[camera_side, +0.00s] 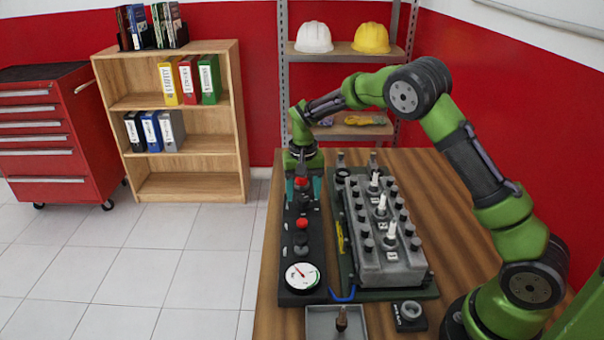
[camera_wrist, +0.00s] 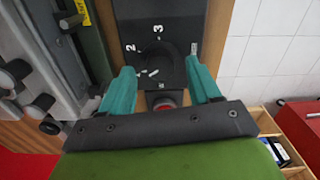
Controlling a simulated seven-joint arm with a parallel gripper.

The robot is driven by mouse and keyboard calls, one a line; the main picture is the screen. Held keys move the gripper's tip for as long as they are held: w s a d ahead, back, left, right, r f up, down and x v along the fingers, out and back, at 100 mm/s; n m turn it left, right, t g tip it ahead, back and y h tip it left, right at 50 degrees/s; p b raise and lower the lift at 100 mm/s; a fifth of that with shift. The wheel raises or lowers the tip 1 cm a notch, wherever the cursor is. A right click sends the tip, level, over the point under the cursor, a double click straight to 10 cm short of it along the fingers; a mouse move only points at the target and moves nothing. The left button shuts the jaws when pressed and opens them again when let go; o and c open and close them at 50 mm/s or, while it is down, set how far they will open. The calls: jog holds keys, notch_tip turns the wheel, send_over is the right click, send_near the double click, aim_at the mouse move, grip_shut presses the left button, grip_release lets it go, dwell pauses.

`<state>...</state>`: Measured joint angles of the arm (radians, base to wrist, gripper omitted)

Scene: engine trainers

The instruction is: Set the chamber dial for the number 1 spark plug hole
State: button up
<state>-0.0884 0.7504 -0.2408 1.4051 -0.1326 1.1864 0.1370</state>
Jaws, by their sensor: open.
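A black control panel (camera_side: 290,262) lies along the left of the bench. In the wrist view its round black dial (camera_wrist: 157,60) carries a white pointer mark, with the white numerals 2 and 3 printed beyond it; I cannot tell for certain which number the pointer is set to. My gripper (camera_side: 303,200) points down over the far part of the panel. Its teal fingers are open, one on each side of the dial in the wrist view (camera_wrist: 160,75), and hold nothing. A red button (camera_wrist: 165,97) shows between them. The grey engine block (camera_side: 383,258) stands right of the panel.
A gauge (camera_side: 301,275) and another red button (camera_side: 302,223) are on the nearer panel. A metal tray (camera_side: 318,312) with a dark upright piece (camera_side: 341,318) and a small black block (camera_side: 408,322) sit in front.

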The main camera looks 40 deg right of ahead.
aim_at(303, 198)
notch_tip(303, 198, up, 16)
jog(key=shift+f, duration=0.2)
